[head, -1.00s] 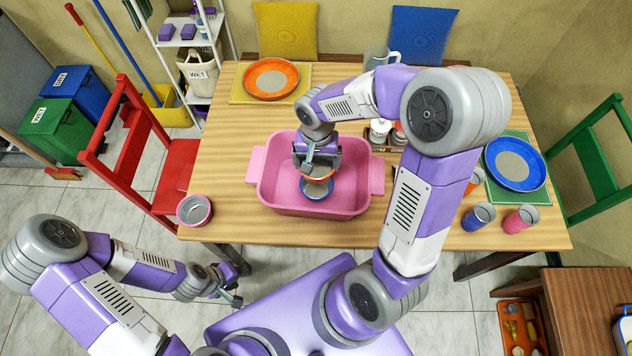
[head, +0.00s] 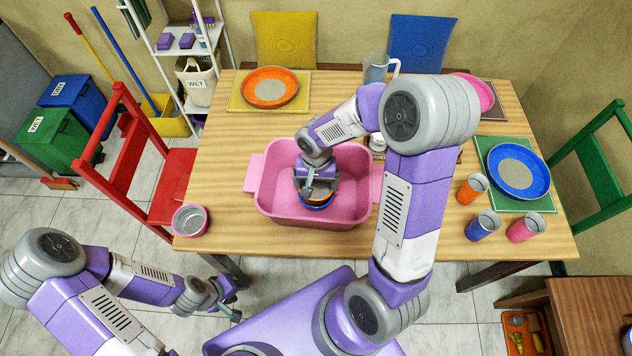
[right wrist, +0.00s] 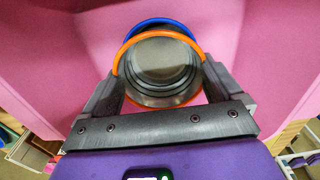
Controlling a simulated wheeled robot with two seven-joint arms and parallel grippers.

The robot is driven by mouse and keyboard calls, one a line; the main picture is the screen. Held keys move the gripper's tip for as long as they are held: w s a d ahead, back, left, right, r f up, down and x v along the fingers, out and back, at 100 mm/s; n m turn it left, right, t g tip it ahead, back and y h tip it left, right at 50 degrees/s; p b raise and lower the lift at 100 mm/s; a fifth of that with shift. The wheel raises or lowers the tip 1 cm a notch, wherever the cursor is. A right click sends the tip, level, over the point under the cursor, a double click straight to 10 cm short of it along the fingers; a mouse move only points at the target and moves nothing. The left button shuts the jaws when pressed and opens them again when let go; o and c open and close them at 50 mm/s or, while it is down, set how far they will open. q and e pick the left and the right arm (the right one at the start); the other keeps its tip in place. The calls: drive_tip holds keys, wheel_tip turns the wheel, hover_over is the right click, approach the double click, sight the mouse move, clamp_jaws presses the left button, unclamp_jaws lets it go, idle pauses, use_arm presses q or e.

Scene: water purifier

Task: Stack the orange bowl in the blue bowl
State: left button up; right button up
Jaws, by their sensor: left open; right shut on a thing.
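The orange bowl (right wrist: 163,98) is between the fingers of my right gripper (head: 317,182), which is shut on it. The grey inside and orange rim show in the right wrist view. The blue bowl (head: 316,207) is directly under the orange bowl, in the pink tub (head: 265,208). In the right wrist view a blue rim (right wrist: 160,22) shows just behind the orange rim, nearly lined up with it. Whether the orange bowl rests fully inside the blue one is hidden. My left gripper (head: 231,298) is open and empty, low and left of the table front.
A pink bowl (head: 190,220) stands at the table's front left edge. An orange plate (head: 270,88) lies at the back left and a blue plate (head: 518,172) at the right. Several cups, including a blue one (head: 482,226), stand at the right. The tub walls surround the bowls.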

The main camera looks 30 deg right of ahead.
sight(316, 193)
drive_tip(key=shift+f, duration=0.2)
drive_tip(key=o, duration=0.8)
drive_tip(key=shift+r, duration=0.1)
drive_tip(key=shift+r, duration=0.25)
wheel_tip(316, 193, up, 12)
drive_tip(key=p, duration=0.4)
drive_tip(key=shift+r, duration=0.15)
